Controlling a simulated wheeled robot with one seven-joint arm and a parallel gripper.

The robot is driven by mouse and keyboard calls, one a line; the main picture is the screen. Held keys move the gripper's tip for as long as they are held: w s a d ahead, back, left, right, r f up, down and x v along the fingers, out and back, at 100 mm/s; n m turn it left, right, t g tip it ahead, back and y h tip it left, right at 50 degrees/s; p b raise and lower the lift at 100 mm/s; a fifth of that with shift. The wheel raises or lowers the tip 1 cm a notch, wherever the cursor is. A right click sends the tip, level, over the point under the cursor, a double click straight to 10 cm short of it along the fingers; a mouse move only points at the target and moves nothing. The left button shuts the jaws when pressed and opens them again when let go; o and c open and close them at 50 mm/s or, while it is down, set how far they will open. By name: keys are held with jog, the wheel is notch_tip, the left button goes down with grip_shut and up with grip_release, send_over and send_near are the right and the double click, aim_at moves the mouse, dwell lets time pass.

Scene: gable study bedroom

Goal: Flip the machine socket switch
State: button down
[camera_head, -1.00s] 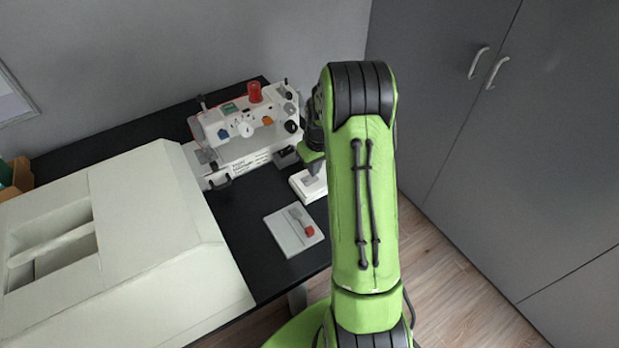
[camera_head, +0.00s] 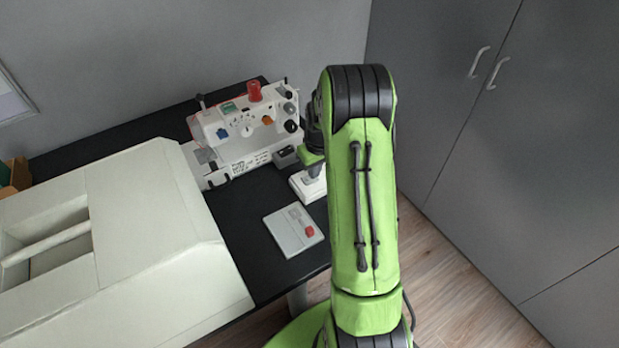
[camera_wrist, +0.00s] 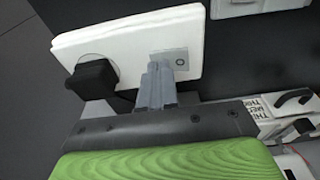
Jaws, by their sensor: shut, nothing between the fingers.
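The white machine socket (camera_head: 307,188) sits on the black desk near its right edge, partly hidden by my arm. In the wrist view the socket (camera_wrist: 135,32) is a white slab with a black plug (camera_wrist: 95,80) at its left end. A small grey switch (camera_wrist: 172,57) marked with a circle is at its right half. My gripper (camera_wrist: 160,70) is shut and empty, its fingertips at the lower edge of the switch. I cannot tell whether they touch it. In the head view my gripper (camera_head: 314,170) is above the socket. The sewing machine (camera_head: 243,125) stands behind it to the left.
A grey plate (camera_head: 290,238) with a red button lies in front of the socket. A small dark box (camera_head: 287,157) is beside the machine. A large cream case (camera_head: 145,230) fills the left of the desk. Grey cupboard doors (camera_head: 480,150) stand at the right.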

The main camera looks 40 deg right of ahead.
notch_tip(320, 180, up, 7)
jog(key=p, duration=0.5)
dwell(0.3)
jog(key=s+a+r+t+p, duration=0.1)
jog(key=s+a+r, duration=0.3)
jog(key=a+r, duration=0.45)
jog(key=s+a+r+t+p, duration=0.1)
jog(key=s+a+r, duration=0.4)
jog(key=r, duration=0.6)
jog(key=s+a+r+t+p, duration=0.1)
jog(key=s+a+r, duration=0.1)
jog(key=s, duration=0.5)
jog(key=s+a+r+p, duration=0.1)
jog(key=s+a+r, duration=0.1)
jog(key=s+a, duration=0.3)
jog(key=s, duration=0.3)
jog(key=shift+r+n+t, duration=0.15)
jog(key=shift+n+t, duration=0.15)
jog(key=shift+t, duration=0.1)
